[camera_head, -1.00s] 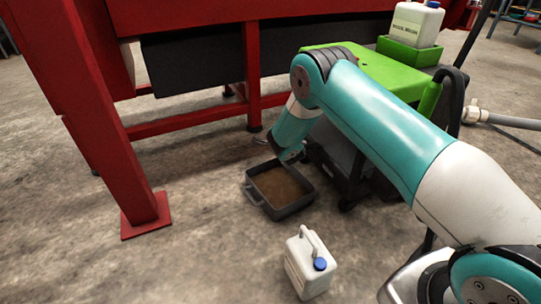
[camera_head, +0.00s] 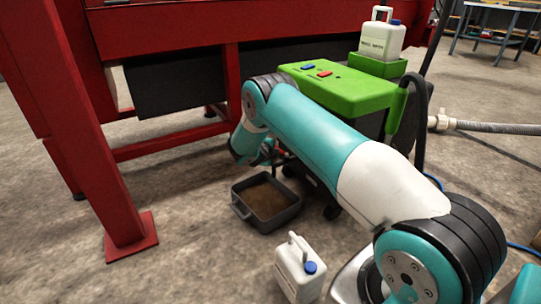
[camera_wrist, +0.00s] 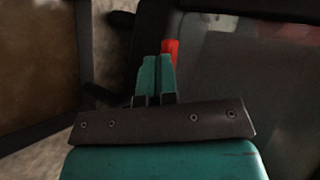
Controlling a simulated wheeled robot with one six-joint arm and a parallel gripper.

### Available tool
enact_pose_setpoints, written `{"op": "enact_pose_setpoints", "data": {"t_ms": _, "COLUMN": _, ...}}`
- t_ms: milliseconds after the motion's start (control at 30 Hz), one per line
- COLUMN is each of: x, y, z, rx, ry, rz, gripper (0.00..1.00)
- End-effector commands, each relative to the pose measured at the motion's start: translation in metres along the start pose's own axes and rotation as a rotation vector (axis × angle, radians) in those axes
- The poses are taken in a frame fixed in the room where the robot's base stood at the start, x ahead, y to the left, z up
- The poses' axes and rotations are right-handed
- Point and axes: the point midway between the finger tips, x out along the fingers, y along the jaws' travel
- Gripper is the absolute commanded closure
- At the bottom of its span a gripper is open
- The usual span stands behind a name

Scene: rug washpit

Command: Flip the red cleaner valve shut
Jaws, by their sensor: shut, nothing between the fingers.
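My gripper (camera_wrist: 157,62) is shut and empty in the wrist view, its two teal fingers together. A small red piece (camera_wrist: 170,48), likely the red valve's handle, shows just beyond and right of the fingertips. I cannot tell whether they touch it. The fingers hide part of it, so its setting is unclear. In the head view my arm reaches down to the front of the green-topped cleaner (camera_head: 345,92); the gripper there is mostly hidden behind the arm. A red switch (camera_head: 325,74) and a blue switch (camera_head: 308,67) sit on the cleaner's top.
A dark tray of brown liquid (camera_head: 268,222) lies on the floor below my gripper. A white jug (camera_head: 291,272) stands in front of it. Another white jug (camera_head: 383,40) sits on the cleaner. A red frame leg (camera_head: 122,205) stands left. A grey hose (camera_head: 500,128) runs right.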

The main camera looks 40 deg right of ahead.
Motion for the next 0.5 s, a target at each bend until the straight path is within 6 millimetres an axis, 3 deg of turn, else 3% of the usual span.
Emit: {"op": "enact_pose_setpoints", "data": {"t_ms": 500, "x": -0.0031, "y": 0.002, "z": -0.0082, "rx": -0.002, "ry": -0.004, "rz": 0.0, "gripper": 1.0}}
